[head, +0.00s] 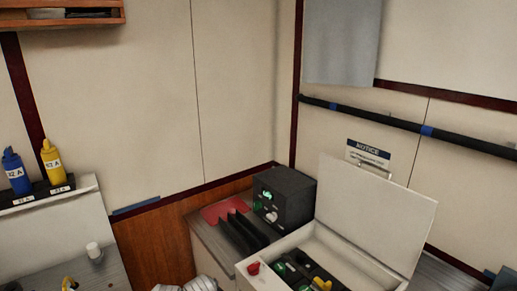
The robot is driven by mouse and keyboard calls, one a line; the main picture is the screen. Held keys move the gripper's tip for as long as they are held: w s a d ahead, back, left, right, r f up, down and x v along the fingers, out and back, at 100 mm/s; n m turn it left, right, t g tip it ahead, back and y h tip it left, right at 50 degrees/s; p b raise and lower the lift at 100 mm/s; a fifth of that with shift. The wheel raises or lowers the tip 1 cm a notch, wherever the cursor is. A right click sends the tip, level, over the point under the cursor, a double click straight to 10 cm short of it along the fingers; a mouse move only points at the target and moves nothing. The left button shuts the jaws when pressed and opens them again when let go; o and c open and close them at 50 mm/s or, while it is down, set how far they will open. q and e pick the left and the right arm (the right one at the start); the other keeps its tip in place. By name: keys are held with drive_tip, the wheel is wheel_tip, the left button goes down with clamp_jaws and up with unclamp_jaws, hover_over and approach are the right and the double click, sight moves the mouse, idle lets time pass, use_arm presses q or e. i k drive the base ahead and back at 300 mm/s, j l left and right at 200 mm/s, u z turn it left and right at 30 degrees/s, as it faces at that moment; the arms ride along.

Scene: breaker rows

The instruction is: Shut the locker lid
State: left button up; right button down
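The locker (290,239) is a white box at the bottom right, cut off by the picture's lower edge. Its white lid (376,212) stands open, raised up and leaning back on the far right side. Inside the locker lie dark blocks with green parts (293,270) and a yellow piece (322,284). A red knob (253,268) sits at the locker's near left corner. Neither gripper can be made out. A pale metallic shape at the bottom edge, left of the locker, is too cut off to identify.
A black device (283,196) with a green light stands behind the locker, beside a red item (225,208) and dark upright dividers (244,232). At left, a blue bottle-like item (15,172) and a yellow one (51,160) stand on a ledge. The space above the lid is clear.

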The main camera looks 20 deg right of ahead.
sight(390, 221)
drive_tip(key=k+z, duration=0.1)
drive_tip(key=z, duration=0.4)
drive_tip(key=k+z, duration=0.1)
drive_tip(key=z, duration=0.85)
drive_tip(key=k, duration=0.05)
